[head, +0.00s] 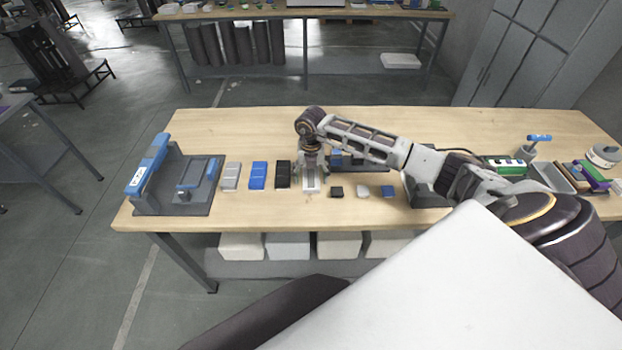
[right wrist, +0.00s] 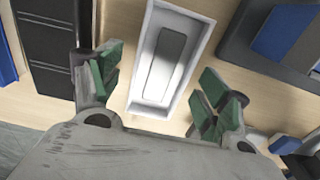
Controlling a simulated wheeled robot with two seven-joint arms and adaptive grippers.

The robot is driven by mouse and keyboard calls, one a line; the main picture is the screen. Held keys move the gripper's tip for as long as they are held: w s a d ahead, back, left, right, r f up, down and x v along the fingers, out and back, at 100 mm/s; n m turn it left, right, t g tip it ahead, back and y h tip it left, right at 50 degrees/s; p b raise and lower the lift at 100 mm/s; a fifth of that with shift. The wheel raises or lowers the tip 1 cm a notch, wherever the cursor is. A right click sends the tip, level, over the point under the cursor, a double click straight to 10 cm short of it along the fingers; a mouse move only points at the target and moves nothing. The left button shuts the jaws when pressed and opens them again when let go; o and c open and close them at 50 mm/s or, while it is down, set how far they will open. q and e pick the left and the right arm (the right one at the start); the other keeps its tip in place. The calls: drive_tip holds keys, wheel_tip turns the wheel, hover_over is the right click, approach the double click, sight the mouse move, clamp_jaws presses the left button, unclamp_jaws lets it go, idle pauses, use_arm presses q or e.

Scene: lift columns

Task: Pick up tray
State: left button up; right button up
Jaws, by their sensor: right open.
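A narrow white tray (head: 311,189) lies on the wooden table, in the row of small items near the front edge. In the right wrist view the tray (right wrist: 181,18) holds a flat grey rounded piece (right wrist: 166,62). My right gripper (head: 311,177) points down over the tray and hides part of it in the head view. In the right wrist view the gripper (right wrist: 160,95) is open, with green-padded fingers on either side of the tray's near end. Gaps show between the fingers and the tray walls. My left gripper is not in view.
Black (head: 283,174), blue (head: 258,175) and grey (head: 231,176) cases lie left of the tray. A blue-handled fixture (head: 150,172) stands at the table's left end. Small black (head: 336,192), white (head: 363,191) and blue (head: 388,191) pieces lie to the right. The table's back left is clear.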

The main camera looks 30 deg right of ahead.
sight(312, 182)
drive_tip(key=c, duration=1.1)
drive_tip(key=shift+r, duration=0.1)
wheel_tip(312, 182, up, 10)
drive_tip(key=shift+f+b, duration=0.1)
drive_tip(key=shift+b, duration=0.65)
drive_tip(key=shift+s+p, duration=0.2)
drive_tip(key=shift+p, duration=0.15)
drive_tip(key=shift+s+a+p, duration=0.1)
drive_tip(key=shift+s+p, duration=0.15)
drive_tip(key=shift+p, duration=0.1)
drive_tip(key=shift+s+a+p, duration=0.1)
drive_tip(key=shift+s+p, duration=0.05)
drive_tip(key=shift+p, duration=0.15)
